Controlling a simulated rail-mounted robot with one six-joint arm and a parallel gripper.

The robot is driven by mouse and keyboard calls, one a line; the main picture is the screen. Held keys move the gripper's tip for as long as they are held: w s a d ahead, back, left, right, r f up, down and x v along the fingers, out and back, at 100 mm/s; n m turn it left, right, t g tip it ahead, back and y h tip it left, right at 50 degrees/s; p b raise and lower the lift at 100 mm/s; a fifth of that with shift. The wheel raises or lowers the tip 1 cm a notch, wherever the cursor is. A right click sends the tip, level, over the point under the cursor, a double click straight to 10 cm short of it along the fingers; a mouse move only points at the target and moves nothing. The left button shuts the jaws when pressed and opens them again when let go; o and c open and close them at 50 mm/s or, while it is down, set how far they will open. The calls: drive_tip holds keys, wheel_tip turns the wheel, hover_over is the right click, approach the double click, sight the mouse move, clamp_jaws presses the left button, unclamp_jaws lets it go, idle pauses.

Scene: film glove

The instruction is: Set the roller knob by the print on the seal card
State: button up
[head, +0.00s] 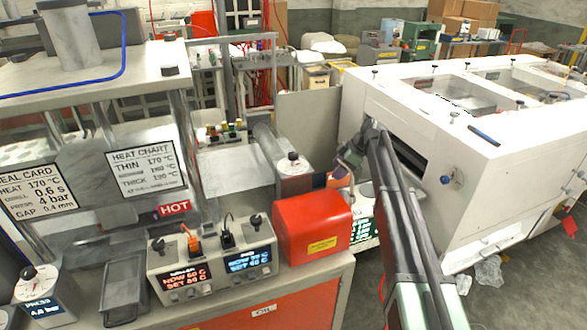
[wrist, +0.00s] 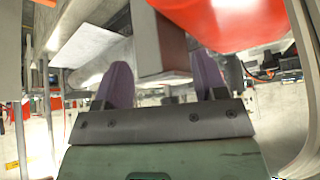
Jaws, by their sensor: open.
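The seal card (head: 35,190) hangs at the left of the head view. Its print reads heat 170 °C, 0.6 s, 4 bar and gap 0.4 mm. A grey box with a black-topped knob (head: 293,158) stands behind the red cover; I cannot tell if this is the roller knob. My gripper (head: 347,160) is open, to the right of that knob and apart from it in the head view. In the wrist view its two purple fingers are spread, with a grey block (wrist: 172,45) beyond and between them. Nothing is clearly held.
The red cover (head: 312,222) stands close below my gripper. A control box (head: 212,262) with two lit displays stands left of it. A large white machine (head: 480,150) fills the right.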

sight(294, 154)
drive_tip(key=a+r+t+y, duration=0.1)
drive_tip(key=a+r+y, duration=0.5)
drive_tip(key=r+y, duration=0.15)
drive_tip(key=shift+m+h, duration=0.25)
drive_tip(key=shift+m, duration=0.05)
drive_tip(key=b+x, duration=0.1)
drive_tip(key=x, duration=0.2)
drive_tip(key=b+x, duration=0.1)
drive_tip(key=x, duration=0.3)
drive_tip(key=b+x, duration=0.1)
drive_tip(key=x, duration=0.2)
drive_tip(key=shift+w+a+f+b, duration=0.15)
drive_tip(key=shift+w+a+b, duration=0.15)
drive_tip(key=shift+w, duration=0.15)
drive_tip(key=c, duration=0.9)
